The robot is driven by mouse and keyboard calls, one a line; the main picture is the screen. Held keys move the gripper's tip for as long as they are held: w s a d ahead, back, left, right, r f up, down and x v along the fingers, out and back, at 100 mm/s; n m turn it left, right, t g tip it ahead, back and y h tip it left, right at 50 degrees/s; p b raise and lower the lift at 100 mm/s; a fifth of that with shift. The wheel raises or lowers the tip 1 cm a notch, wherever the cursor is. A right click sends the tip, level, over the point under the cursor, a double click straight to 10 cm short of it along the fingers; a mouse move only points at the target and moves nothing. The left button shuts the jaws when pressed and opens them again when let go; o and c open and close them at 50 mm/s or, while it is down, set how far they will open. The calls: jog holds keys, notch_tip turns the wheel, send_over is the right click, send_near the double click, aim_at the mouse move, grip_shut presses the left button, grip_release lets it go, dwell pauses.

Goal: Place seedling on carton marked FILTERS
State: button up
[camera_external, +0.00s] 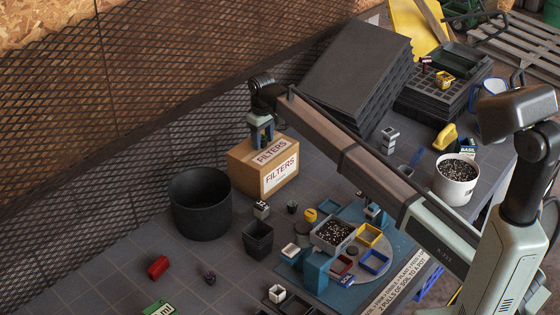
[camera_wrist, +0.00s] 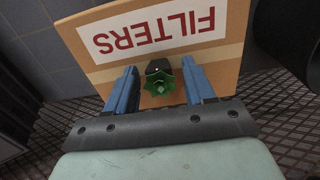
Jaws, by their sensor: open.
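The carton marked FILTERS (camera_external: 248,174) is a brown box with white labels in red print on its top and front. Its top, with the label upside down, fills much of the wrist view (camera_wrist: 228,62). The seedling (camera_wrist: 159,80), green leaves in a small dark pot, is over the carton top between my fingers, with a gap on each side. It appears to stand on the carton, but the contact at its base is hidden. My gripper (camera_external: 262,143) is open, low over the carton's back part, its blue fingers on either side of the seedling; it also shows in the wrist view (camera_wrist: 161,76).
A large black pot (camera_external: 201,205) stands just left of the carton. A mesh panel (camera_external: 180,110) rises behind it, and stacked dark slabs (camera_external: 352,70) stand to the right. Small pots (camera_external: 258,240) and a soil tray (camera_external: 333,236) are in front.

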aim_at(262, 136)
notch_tip(262, 136, up, 12)
jog(key=shift+r, duration=0.15)
dwell(0.6)
